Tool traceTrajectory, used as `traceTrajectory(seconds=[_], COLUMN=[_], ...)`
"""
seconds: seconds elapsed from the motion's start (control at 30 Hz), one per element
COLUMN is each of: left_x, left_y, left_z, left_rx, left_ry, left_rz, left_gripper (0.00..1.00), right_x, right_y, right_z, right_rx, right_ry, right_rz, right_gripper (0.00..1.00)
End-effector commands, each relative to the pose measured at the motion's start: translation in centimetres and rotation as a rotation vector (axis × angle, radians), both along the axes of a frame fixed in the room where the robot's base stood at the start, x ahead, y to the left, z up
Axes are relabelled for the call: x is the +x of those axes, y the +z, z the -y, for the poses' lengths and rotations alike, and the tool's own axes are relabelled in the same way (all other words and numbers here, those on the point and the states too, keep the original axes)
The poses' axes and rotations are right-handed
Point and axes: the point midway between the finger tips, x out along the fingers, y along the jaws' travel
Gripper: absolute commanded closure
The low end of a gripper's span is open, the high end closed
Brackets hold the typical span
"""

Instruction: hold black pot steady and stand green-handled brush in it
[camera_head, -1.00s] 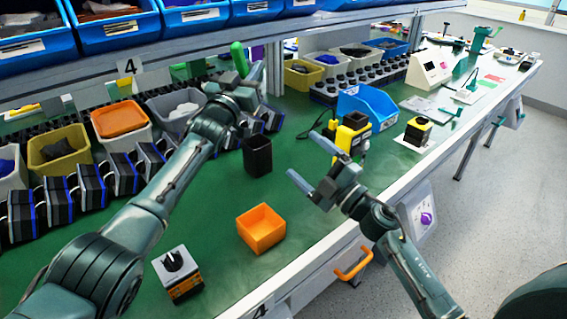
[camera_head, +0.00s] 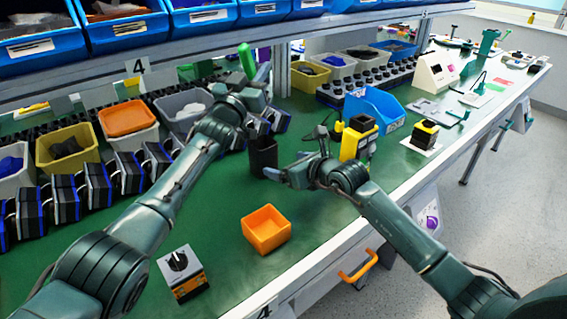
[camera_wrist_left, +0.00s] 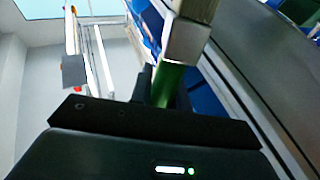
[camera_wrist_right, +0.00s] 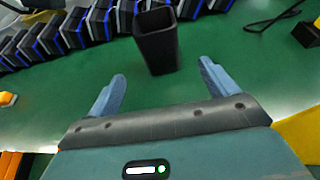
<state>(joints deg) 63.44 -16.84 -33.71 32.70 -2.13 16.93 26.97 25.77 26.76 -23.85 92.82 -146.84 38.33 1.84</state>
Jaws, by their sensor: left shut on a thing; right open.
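The black pot (camera_head: 262,158) stands upright and open-topped on the green bench. It also shows in the right wrist view (camera_wrist_right: 156,48), just beyond and between the fingertips. My right gripper (camera_wrist_right: 162,78) is open and empty, its fingers either side of the pot's line, not visibly touching it. My left gripper (camera_head: 257,82) is shut on the green-handled brush (camera_head: 246,61), holding it raised above and behind the pot. The left wrist view shows the green handle (camera_wrist_left: 167,86) between the fingers and a pale block-like part above it. The brush's far end is hard to make out.
An orange bin (camera_head: 266,230) and a rotary switch box (camera_head: 181,272) stand in front of the pot. A yellow-and-black device (camera_head: 358,138) and a blue bin (camera_head: 376,108) are to the right. A row of dark blue-edged modules (camera_head: 128,175) runs behind left.

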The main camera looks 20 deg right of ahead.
Motion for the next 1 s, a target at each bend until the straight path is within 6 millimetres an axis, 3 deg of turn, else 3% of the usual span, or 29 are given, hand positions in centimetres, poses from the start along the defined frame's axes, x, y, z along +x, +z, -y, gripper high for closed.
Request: traceTrajectory(seconds=[0.6,1.0], left_x=[0.0,0.0], left_y=[0.0,0.0], left_z=[0.0,0.0], left_rx=[0.000,-0.001], left_ry=[0.000,0.000], left_rz=[0.000,0.001], left_gripper=[1.00,1.00], right_x=[7.6,10.0], right_y=[-3.3,-4.5], right_z=[-3.1,-4.1], right_rx=[-0.005,-0.005], right_ry=[-0.001,0.000], right_rz=[0.001,0.001], right_gripper=[0.15,0.15])
